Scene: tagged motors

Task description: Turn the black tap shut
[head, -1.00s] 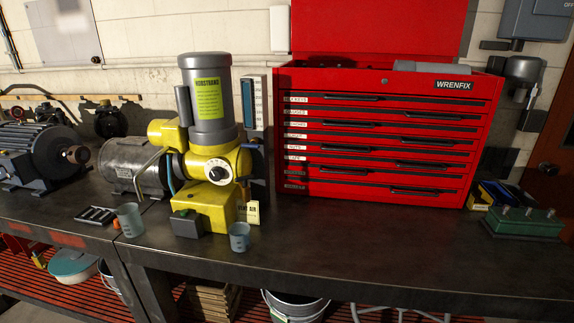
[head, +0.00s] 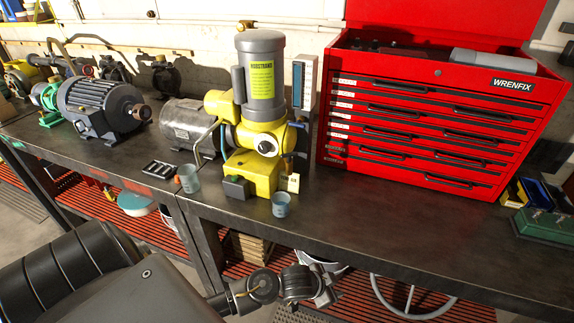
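A yellow pump (head: 250,178) with a grey upright motor (head: 263,80) stands on the dark workbench. A round dial with a black knob (head: 266,147) is on its front. Dark fittings (head: 301,138) are on its right side, beside a gauge panel. I cannot tell for sure which black part is the tap or how it is turned. My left arm comes in at the lower left, and my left gripper (head: 300,284) is in front of and below the bench edge, well apart from the pump. Its fingers are too unclear to tell open from shut. My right gripper is not in view.
A red tool chest (head: 430,125) stands right of the pump. Two small cups (head: 281,205) (head: 188,179) are near the bench's front edge. A grey motor (head: 105,108) is at the left. The bench (head: 370,225) is clear in front of the chest.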

